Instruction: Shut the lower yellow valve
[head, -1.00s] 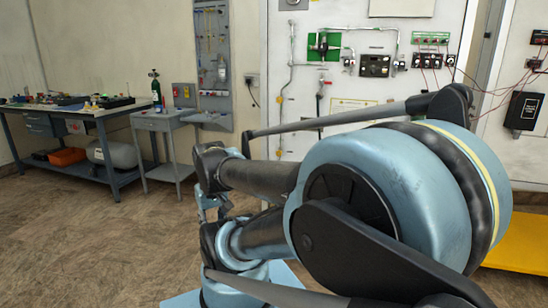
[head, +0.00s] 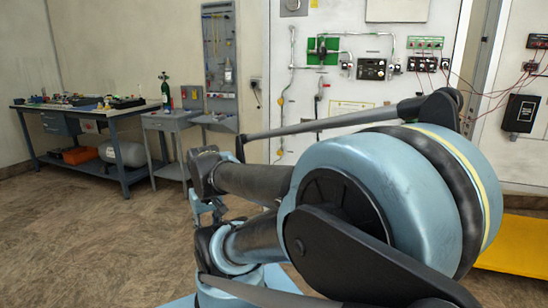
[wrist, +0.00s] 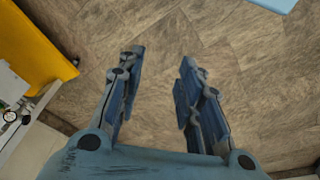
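The lower yellow valve (head: 280,152) is a tiny yellow spot low on the left pipe of the white wall panel (head: 350,20). Another yellow spot (head: 281,101) shows above it on the same pipe. Whether either is turned open or shut is too small to tell. My gripper (wrist: 160,58) is open and empty in the wrist view, its two blue-grey fingers apart above the brown floor. No valve shows between or near the fingers. In the head view my folded arm fills the middle and right, and the gripper cannot be made out clearly.
A workbench (head: 130,112) with tools and a grey cart (head: 168,122) with a green bottle (head: 165,92) stand at the left. A yellow platform (head: 520,245) lies at the right. It also shows in the wrist view (wrist: 35,50). Open floor (head: 90,240) lies at the left front.

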